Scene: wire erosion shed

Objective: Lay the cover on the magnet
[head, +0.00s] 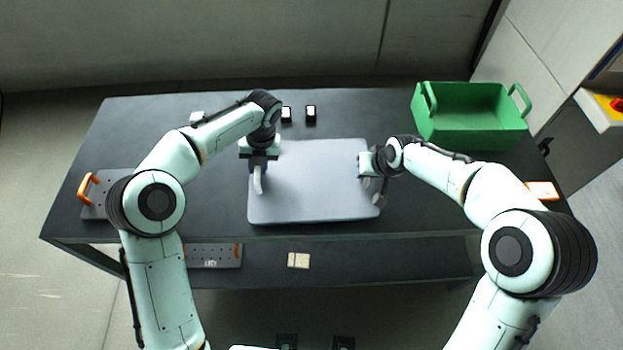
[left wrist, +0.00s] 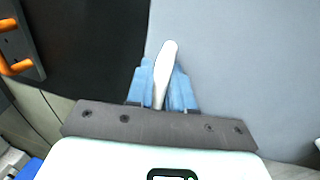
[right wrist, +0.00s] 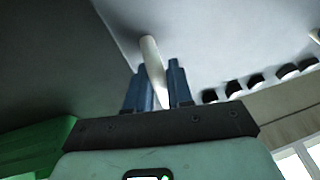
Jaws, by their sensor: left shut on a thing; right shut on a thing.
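The cover (head: 315,178) is a flat grey plate with rounded corners, over the middle of the dark table. My left gripper (head: 259,178) is shut on a white handle at its left edge; this handle (left wrist: 164,72) stands between blue fingers in the left wrist view. My right gripper (head: 372,184) is shut on a white handle at the right edge; it shows in the right wrist view (right wrist: 153,65). The cover looks roughly level; its height above the table is hard to tell. I cannot pick out the magnet for sure; the cover hides what lies beneath.
A green crate (head: 470,118) stands at the back right of the dark table (head: 350,112). A plate with an orange handle (head: 88,187) lies at the left. Small black-and-white blocks (head: 310,114) stand behind the cover. A lower shelf (head: 370,262) holds another plate (head: 213,256).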

